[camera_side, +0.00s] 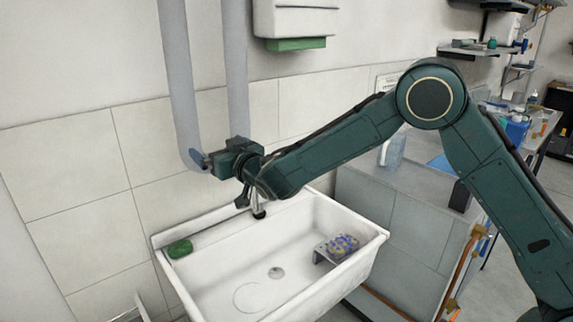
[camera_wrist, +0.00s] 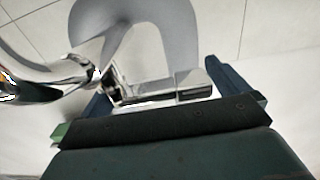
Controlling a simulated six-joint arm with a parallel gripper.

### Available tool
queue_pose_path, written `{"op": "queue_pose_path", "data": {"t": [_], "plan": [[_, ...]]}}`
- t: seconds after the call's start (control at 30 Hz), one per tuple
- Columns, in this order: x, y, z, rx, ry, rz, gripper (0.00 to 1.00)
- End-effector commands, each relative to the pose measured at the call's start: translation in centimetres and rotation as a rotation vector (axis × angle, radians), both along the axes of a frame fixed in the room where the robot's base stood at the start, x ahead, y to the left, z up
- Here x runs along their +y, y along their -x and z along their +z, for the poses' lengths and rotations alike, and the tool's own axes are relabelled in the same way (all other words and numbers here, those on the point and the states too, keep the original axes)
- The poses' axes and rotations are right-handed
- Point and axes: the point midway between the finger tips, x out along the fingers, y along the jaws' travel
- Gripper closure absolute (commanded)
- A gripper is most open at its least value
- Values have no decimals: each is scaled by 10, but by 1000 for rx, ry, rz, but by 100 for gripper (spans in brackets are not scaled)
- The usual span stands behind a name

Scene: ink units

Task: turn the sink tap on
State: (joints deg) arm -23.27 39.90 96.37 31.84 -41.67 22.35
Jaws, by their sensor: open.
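The sink tap (camera_side: 258,207) is chrome and rises at the back of the white sink (camera_side: 205,272); my gripper and arm hide its upper part in the side view. In the wrist view the tap's curved chrome spout (camera_wrist: 35,88) is at the left. A flat chrome piece, which looks like the tap's lever (camera_wrist: 165,92), lies across the gap between my blue fingers. My gripper (camera_wrist: 163,90) is open around that piece; whether either finger touches it I cannot tell. In the side view my gripper (camera_side: 220,178) is above the sink's back edge, close to the wall.
Two grey pipes (camera_side: 177,75) run down the wall behind my gripper. A white dispenser (camera_side: 296,18) hangs above. A green soap (camera_side: 180,248) lies on the sink's left rim, and a small rack with blue-yellow sponges (camera_side: 341,246) stands inside at right. The basin's middle is clear.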

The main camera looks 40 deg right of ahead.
Motion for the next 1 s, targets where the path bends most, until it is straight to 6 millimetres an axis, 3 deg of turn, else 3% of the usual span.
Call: {"op": "queue_pose_path", "data": {"t": [0.23, 0.5, 0.57, 1.0], "plan": [[0, 0, 0, 0, 0, 0, 0], [0, 0, 0, 0, 0, 0, 51], [0, 0, 0, 0, 0, 0, 59], [0, 1, 0, 1, -1, 30, 59]]}}
